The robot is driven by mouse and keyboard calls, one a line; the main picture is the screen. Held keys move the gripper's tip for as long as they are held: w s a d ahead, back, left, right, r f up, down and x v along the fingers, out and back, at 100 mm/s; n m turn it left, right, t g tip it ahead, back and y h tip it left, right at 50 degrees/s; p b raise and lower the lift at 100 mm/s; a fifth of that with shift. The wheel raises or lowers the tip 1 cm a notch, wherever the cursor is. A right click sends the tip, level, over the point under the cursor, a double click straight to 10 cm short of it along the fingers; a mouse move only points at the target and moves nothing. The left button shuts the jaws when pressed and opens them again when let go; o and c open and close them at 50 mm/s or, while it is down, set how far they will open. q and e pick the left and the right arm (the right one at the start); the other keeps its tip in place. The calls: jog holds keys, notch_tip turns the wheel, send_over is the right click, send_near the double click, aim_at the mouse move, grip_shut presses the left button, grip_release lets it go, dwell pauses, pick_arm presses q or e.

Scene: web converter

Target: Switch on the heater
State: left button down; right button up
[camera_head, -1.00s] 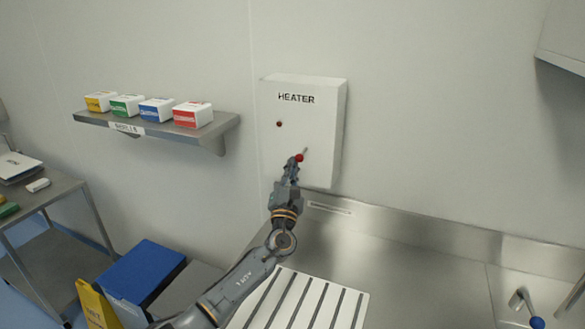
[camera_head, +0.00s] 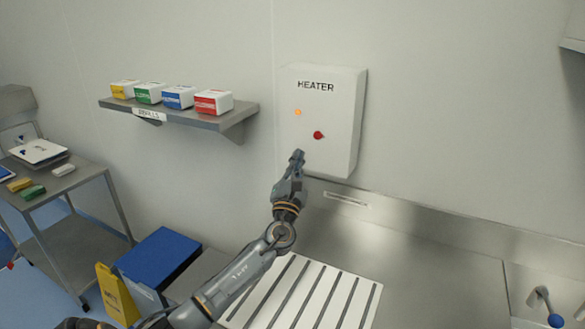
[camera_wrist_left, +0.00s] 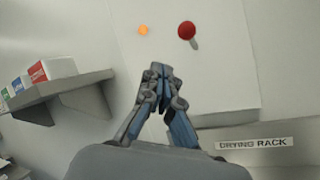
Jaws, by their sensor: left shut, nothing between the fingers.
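The white heater box (camera_head: 338,110) is on the wall, marked HEATER. Its indicator lamp (camera_head: 298,112) glows orange. A red-tipped switch lever (camera_head: 318,135) is on its front, to the right of and below the lamp. In the left wrist view the red knob (camera_wrist_left: 187,30) and the lit lamp (camera_wrist_left: 144,30) show near the top. My left gripper (camera_head: 297,156) is shut and empty, just below and left of the red knob and apart from it. It also shows in the left wrist view (camera_wrist_left: 158,70). My right gripper is not in view.
A wall shelf (camera_head: 246,112) with several coloured boxes is left of the heater. A white slatted rack (camera_head: 318,297) lies on the steel counter (camera_head: 430,250) below. A drying rack label (camera_wrist_left: 253,143) is under the heater. A blue-lidded bin (camera_head: 160,255) stands at lower left.

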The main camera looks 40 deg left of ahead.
pick_arm(q)
jog(key=s+d+r, duration=0.2)
jog(key=s, duration=0.3)
jog(key=shift+s+d+r+p, duration=0.25)
jog(key=shift+d+p, duration=0.05)
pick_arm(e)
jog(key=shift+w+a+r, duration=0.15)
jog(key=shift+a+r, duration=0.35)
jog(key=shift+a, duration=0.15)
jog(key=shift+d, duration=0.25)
